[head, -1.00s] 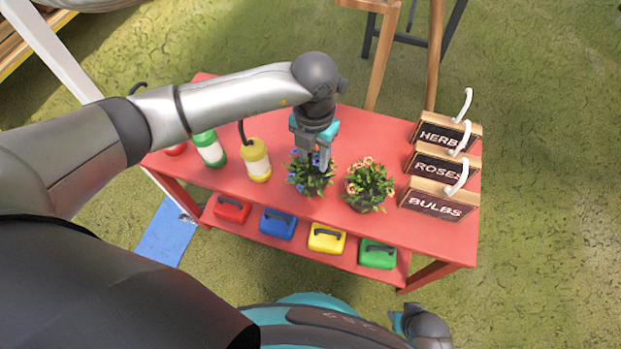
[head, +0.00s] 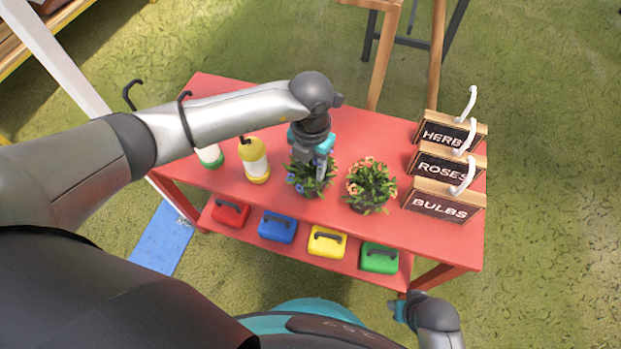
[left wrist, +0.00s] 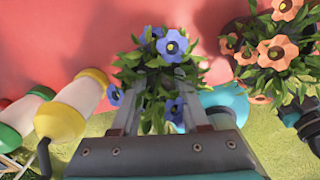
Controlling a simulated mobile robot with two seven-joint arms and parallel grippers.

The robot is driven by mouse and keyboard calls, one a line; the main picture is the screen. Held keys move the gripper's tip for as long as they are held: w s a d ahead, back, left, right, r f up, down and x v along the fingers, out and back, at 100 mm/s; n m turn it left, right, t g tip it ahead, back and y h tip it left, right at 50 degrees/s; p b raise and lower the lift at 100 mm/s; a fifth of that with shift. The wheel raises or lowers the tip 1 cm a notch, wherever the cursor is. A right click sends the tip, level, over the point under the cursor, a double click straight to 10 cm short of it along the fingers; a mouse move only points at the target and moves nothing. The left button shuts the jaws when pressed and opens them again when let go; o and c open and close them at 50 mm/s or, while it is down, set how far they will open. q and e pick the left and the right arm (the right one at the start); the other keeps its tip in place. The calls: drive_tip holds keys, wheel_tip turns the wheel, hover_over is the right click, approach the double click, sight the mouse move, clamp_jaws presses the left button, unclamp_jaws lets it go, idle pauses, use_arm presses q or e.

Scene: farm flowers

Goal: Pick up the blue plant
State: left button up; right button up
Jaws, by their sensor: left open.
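The blue plant (head: 302,184) has blue flowers and green leaves and stands on the red table, left of the orange-flowered plant. My left gripper (head: 322,166) is right over it and hides part of it in the head view. In the left wrist view, the blue plant (left wrist: 160,55) lies between and beyond the fingers of my left gripper (left wrist: 157,85). The fingers are apart, with leaves and a blue flower showing between them. The plant's pot is hidden. My right gripper (head: 400,311) shows at the bottom right, away from the table; its fingers are unclear.
The orange plant (head: 368,186) stands close on the right. A yellow bottle (head: 255,160) and a green-and-white bottle (head: 209,155) stand on the left of the red table (head: 400,232). Label crates (head: 445,200) are at the right.

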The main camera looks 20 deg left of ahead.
use_arm(q)
clamp_jaws()
idle(1.4)
